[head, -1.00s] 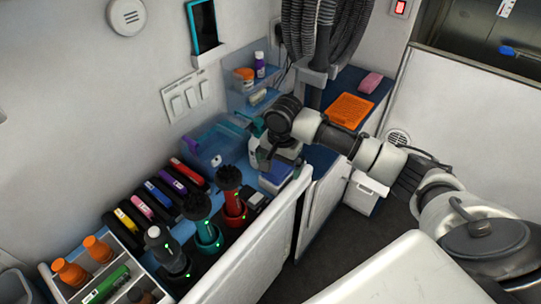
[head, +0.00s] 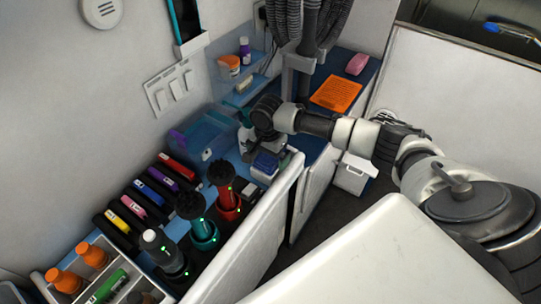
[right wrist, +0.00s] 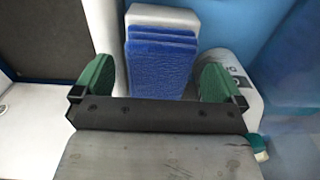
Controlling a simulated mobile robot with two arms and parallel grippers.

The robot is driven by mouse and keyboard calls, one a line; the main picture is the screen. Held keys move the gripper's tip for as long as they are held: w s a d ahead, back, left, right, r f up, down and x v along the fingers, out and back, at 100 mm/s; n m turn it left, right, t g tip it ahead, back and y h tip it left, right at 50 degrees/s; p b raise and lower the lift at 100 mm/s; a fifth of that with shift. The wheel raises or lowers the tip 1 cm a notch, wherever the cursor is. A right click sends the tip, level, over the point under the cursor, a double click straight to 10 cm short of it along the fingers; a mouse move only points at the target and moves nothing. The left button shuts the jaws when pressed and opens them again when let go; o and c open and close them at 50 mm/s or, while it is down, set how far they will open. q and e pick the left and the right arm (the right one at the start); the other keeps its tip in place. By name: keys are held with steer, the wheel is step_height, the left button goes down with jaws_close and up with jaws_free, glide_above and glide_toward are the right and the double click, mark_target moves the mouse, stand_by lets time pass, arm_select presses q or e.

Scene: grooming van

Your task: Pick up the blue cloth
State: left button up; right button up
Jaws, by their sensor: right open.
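The blue cloth (right wrist: 160,60) appears in the right wrist view as a stack of folded blue layers against a white block or holder. In the head view it is a small blue patch (head: 266,162) on the counter, just below my right gripper. My right gripper (right wrist: 154,82) is open and empty, with its two green-padded fingers on either side of the cloth in the right wrist view. I cannot tell whether they touch it. In the head view my right gripper (head: 258,143) points down among the counter items, its fingertips hard to make out. My left gripper is not in view.
A white bottle (right wrist: 238,82) stands close beside the right-hand finger. A translucent blue bin (head: 203,133), a red clipper (head: 228,190) and a teal clipper (head: 204,225) are nearby. A raised white panel (head: 262,225) edges the counter. An orange mat (head: 336,93) lies behind.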

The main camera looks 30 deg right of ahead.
steer(key=shift+f, duration=0.5)
steer(key=shift+c, duration=1.1)
steer(key=c, duration=0.7)
steer(key=shift+c, duration=0.2)
steer(key=shift+r, duration=0.5)
step_height(320, 180, up, 3)
steer(key=shift+f+b, duration=0.1)
steer(key=shift+b, duration=0.2)
steer(key=s+d+r, duration=0.4)
steer(key=s+r, duration=0.3)
steer(key=s, duration=0.4)
steer(key=shift+d+r+b, duration=0.15)
steer(key=shift+d+b, duration=0.05)
steer(key=shift+b, duration=0.25)
steer(key=shift+w, duration=0.1)
